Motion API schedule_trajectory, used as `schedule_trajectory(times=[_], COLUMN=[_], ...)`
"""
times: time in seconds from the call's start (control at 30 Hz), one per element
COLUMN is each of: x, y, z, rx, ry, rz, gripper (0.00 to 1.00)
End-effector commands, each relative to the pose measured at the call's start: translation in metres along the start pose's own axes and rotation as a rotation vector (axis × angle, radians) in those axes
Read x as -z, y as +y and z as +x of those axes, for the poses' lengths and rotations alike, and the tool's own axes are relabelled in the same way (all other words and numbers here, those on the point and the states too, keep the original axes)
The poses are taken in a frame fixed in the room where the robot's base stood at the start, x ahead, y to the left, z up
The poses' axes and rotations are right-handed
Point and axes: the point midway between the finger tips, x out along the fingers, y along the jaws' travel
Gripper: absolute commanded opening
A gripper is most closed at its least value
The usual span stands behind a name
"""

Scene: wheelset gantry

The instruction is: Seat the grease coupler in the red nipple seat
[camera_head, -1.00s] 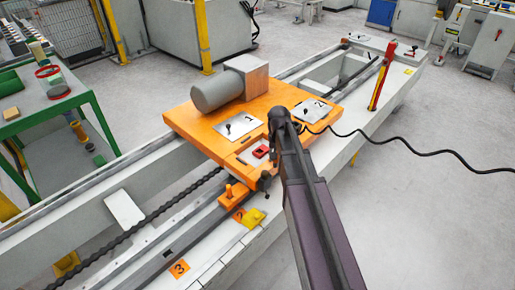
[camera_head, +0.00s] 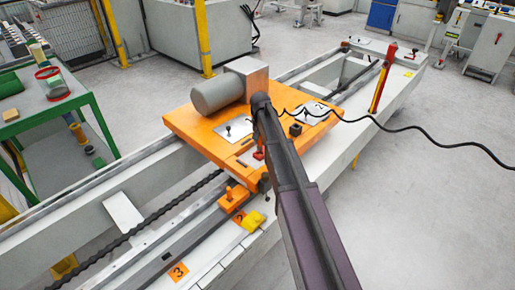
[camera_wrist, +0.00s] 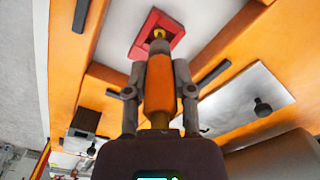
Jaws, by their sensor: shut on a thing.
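The grease coupler (camera_wrist: 159,95), orange-bodied with a brass tip, is clamped between both fingers of my gripper (camera_wrist: 160,72) in the wrist view. Its tip points at the red nipple seat (camera_wrist: 142,46) and overlaps it in the picture. I cannot tell whether the tip is inside the seat or just short of it. In the head view the red seat (camera_head: 258,155) shows only as a small patch beside my arm, on a pale plate of the orange carriage (camera_head: 190,127). My arm hides the gripper and coupler there.
A grey motor (camera_head: 217,94) stands on the carriage. Plates with black knobs (camera_head: 235,129) and a dark block (camera_head: 295,130) flank my arm. A black hose (camera_head: 400,128) trails right. A red and yellow post (camera_head: 381,78) stands behind on the beam.

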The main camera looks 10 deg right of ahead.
Motion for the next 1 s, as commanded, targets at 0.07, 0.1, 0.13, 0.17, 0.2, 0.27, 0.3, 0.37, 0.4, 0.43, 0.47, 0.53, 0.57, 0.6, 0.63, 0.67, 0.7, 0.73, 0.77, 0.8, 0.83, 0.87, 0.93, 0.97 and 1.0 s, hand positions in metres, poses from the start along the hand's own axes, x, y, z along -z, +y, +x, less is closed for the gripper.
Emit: schedule_trajectory(times=[0.07, 0.1, 0.13, 0.17, 0.2, 0.27, 0.3, 0.37, 0.4, 0.43, 0.47, 0.53, 0.57, 0.6, 0.63, 0.67, 0.7, 0.73, 0.77, 0.8, 0.83, 0.87, 0.93, 0.97, 1.0], x=[0.0, 0.0, 0.0, 0.0, 0.0, 0.0, 0.0, 0.0, 0.0, 0.0, 0.0, 0.0, 0.0, 0.0, 0.0, 0.0, 0.0, 0.0, 0.0, 0.0, 0.0, 0.0, 0.0, 0.0, 0.0], y=[0.0, 0.0, 0.0, 0.0, 0.001, 0.001, 0.001, 0.001, 0.001, 0.001, 0.001, 0.001, 0.001, 0.001, 0.001, 0.001, 0.001, 0.001, 0.001, 0.001, 0.001, 0.001, 0.001, 0.001, 0.001], z=[0.0, 0.0, 0.0, 0.0, 0.0, 0.002, 0.003, 0.006, 0.009, 0.011, 0.014, 0.02, 0.022, 0.025, 0.028, 0.029, 0.032, 0.033, 0.034, 0.035, 0.035, 0.036, 0.036, 0.035, 0.035], rx=[0.0, 0.0, 0.0, 0.0, 0.0, 0.0, 0.0, 0.0, 0.0, 0.0, 0.0, 0.0, 0.0, 0.0, 0.0, 0.0, 0.0, 0.0, 0.0, 0.0, 0.0, 0.0, 0.0, 0.0, 0.0], ry=[0.0, 0.0, 0.0, 0.0, 0.0, 0.0, 0.0, 0.0, 0.0, 0.0, 0.0, 0.0, 0.0, 0.0, 0.0, 0.0, 0.0, 0.0, 0.0, 0.0, 0.0, 0.0, 0.0, 0.0, 0.0], rz=[0.0, 0.0, 0.0, 0.0, 0.0, 0.0, 0.0, 0.0, 0.0, 0.0, 0.0, 0.0, 0.0, 0.0, 0.0, 0.0, 0.0, 0.0, 0.0, 0.0, 0.0, 0.0, 0.0, 0.0, 0.0], gripper=[0.0, 0.0, 0.0, 0.0, 0.0, 0.0, 0.0, 0.0, 0.0, 0.0, 0.0, 0.0, 0.0, 0.0, 0.0, 0.0, 0.0, 0.0, 0.0, 0.0, 0.0, 0.0, 0.0, 0.0, 0.0])
